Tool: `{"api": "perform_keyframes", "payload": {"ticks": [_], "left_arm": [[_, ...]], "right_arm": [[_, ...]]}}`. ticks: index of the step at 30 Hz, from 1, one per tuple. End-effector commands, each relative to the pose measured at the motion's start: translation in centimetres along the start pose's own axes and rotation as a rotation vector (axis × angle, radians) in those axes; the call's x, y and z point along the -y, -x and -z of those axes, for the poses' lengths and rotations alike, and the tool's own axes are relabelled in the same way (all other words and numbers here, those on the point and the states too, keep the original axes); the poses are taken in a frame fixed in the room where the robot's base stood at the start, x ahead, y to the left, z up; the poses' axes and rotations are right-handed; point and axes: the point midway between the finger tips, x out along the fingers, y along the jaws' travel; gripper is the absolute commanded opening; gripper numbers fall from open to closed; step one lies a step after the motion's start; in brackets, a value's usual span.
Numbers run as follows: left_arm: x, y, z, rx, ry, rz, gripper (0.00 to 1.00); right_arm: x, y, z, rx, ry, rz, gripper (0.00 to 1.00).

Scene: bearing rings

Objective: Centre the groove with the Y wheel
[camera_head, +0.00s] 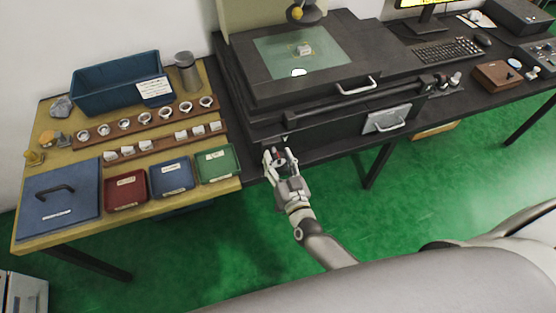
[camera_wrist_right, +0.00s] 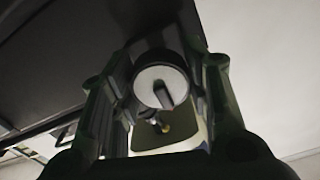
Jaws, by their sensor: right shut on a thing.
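My right gripper (camera_head: 279,156) is at the front left of the dark measuring machine (camera_head: 275,95), below its stage. In the right wrist view its fingers are shut on a round knob with a pale face and a raised bar (camera_wrist_right: 162,88), apparently the Y wheel. In the head view the gripper mostly hides this wheel. A small pale ring piece (camera_head: 304,49) sits on the greenish glass (camera_head: 275,55) of the stage. The groove is too small to make out. The monitor (camera_head: 420,4) shows a yellow picture, cut off by the top edge. My left gripper is out of view.
Metal knobs (camera_head: 455,79) stand at the machine's right end. A silver stage handle (camera_head: 357,86) and a drawer handle (camera_head: 391,126) stick out in front. The wooden table (camera_head: 80,165) at left holds ring racks, coloured trays and a blue bin (camera_head: 115,82).

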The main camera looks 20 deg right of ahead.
Motion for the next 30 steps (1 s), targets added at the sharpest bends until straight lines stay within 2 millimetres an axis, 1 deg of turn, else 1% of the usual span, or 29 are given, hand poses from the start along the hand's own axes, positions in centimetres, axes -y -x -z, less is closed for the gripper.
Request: {"api": "perform_keyframes", "payload": {"ticks": [5, 21, 30], "left_arm": [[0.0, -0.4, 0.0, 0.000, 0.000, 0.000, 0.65], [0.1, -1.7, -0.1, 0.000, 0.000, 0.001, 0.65], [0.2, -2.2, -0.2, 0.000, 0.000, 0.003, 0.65]], "right_arm": [[0.0, 0.0, -0.1, 0.000, -0.101, -0.001, 0.19], [0.0, 0.0, -0.1, 0.000, -0.530, -0.001, 0.19], [0.0, 0.0, 0.0, 0.000, -0.671, 0.000, 0.19]]}}
